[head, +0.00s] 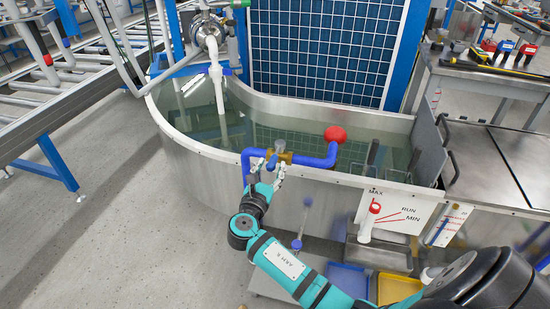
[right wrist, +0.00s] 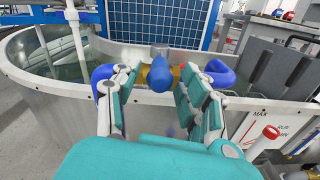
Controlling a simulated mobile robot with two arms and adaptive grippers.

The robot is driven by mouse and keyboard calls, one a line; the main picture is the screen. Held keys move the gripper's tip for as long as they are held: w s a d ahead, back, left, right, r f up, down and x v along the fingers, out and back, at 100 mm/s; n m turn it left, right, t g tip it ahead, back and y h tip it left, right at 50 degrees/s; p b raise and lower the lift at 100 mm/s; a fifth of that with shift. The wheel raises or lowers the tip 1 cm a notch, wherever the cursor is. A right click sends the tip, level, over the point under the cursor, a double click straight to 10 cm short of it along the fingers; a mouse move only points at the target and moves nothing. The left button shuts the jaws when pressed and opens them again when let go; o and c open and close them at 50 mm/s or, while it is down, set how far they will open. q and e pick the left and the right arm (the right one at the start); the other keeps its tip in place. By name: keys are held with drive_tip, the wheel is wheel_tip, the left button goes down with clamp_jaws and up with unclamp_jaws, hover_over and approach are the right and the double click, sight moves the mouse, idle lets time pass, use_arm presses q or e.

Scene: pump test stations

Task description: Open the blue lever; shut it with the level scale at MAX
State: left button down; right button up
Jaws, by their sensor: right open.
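The blue lever (head: 279,146) sits on a brass valve (head: 285,157) in a blue pipe (head: 318,162) at the tank's front rim. In the right wrist view the lever's rounded blue end (right wrist: 161,78) faces the camera, with brass (right wrist: 150,70) behind it. My right gripper (head: 266,163) is open around the lever, one finger on each side; contact cannot be made out. The white level scale (head: 408,208) is marked MAX, RUN and MIN; a red-topped white tube (head: 372,217) stands in front of it. The lever's exact angle is unclear. My left gripper is out of view.
The metal tank (head: 205,157) holds greenish water, with a red float ball (head: 335,134) above it. A blue tray (head: 347,279) and a yellow tray (head: 397,288) lie below. A roller conveyor (head: 75,75) stands at left. Floor at lower left is clear.

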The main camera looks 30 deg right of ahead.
sight(275, 154)
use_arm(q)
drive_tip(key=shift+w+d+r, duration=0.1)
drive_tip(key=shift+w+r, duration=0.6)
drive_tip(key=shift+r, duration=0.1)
use_arm(e)
drive_tip(key=x, duration=0.5)
drive_tip(key=shift+w+d, duration=0.25)
drive_tip(key=shift+d, duration=0.05)
clamp_jaws()
